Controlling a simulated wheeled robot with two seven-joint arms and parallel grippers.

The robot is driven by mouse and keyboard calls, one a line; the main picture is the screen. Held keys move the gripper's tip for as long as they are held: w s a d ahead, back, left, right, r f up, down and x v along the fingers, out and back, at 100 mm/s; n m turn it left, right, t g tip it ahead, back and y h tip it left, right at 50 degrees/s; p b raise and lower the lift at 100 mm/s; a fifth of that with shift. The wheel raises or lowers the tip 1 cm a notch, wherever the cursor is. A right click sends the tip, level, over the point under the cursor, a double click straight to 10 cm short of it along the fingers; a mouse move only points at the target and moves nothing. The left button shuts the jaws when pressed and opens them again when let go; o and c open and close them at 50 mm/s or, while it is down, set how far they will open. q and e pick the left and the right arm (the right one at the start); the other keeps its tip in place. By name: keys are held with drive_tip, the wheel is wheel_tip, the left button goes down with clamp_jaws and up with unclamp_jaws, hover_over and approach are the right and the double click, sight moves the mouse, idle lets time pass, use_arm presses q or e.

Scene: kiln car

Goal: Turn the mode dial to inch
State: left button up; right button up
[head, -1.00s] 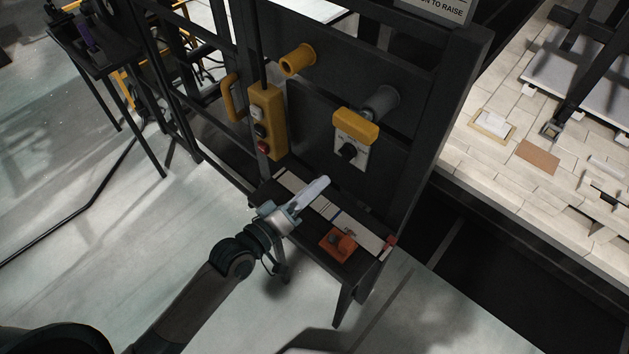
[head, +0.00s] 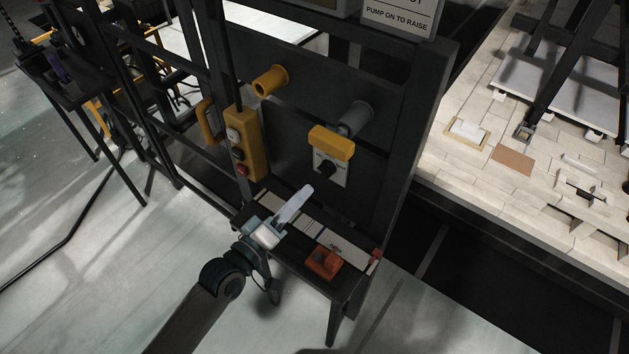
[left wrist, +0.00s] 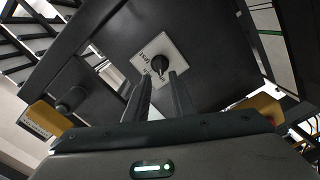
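My left gripper (head: 304,192) is below and left of the dial in the head view. In the left wrist view its two fingers (left wrist: 158,75) stand apart with nothing between them, their tips just below the knob; contact is not clear. My right gripper is not in view.
A yellow button pendant (head: 245,145) hangs left of the dial. A yellow tube (head: 270,81) and a grey cylinder (head: 352,118) stick out above. A narrow dark shelf (head: 334,291) below carries an orange item (head: 322,263) and pale strips. Open floor lies to the left.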

sight(322, 174)
use_arm(q)
drive_tip(key=shift+b+x, duration=1.1)
drive_tip(key=shift+x, duration=2.25)
drive_tip(key=shift+w+d+p, duration=0.1)
drive_tip(key=shift+p, duration=0.2)
drive_tip(key=shift+c, duration=0.6)
